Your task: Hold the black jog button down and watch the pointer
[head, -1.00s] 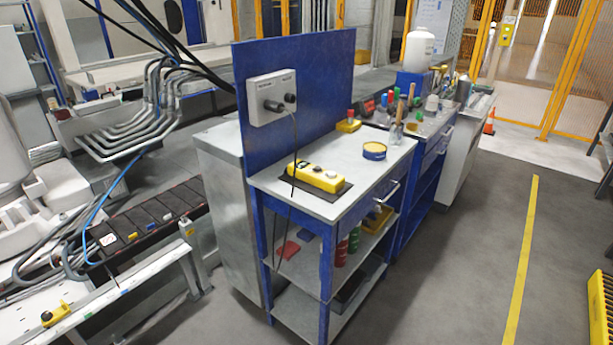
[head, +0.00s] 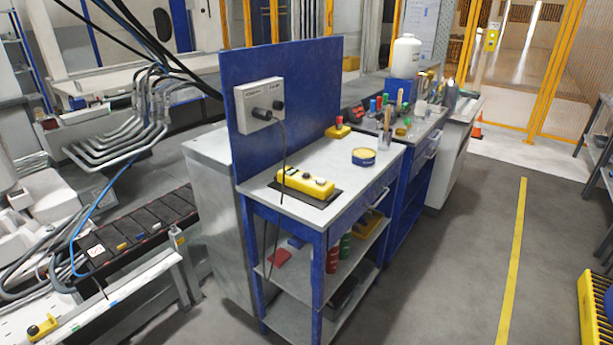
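A yellow pendant box (head: 305,184) lies on a dark mat (head: 331,198) on top of the blue and grey workbench (head: 262,194). Small round buttons show on its upper face, but they are too small to tell surely which is the black jog button. A black cable hangs from a grey control box (head: 245,105) on the blue back panel (head: 303,80) and passes beside the pendant. I cannot make out a pointer. Neither of my grippers is in view, and nothing touches the pendant.
A yellow and blue round tin (head: 363,157) and a red-topped yellow block (head: 338,131) stand on the bench. A second bench beyond carries tools and a white bottle (head: 405,57). Open grey floor (head: 455,260) lies to the right. A yellow slotted object (head: 595,310) is at the lower right.

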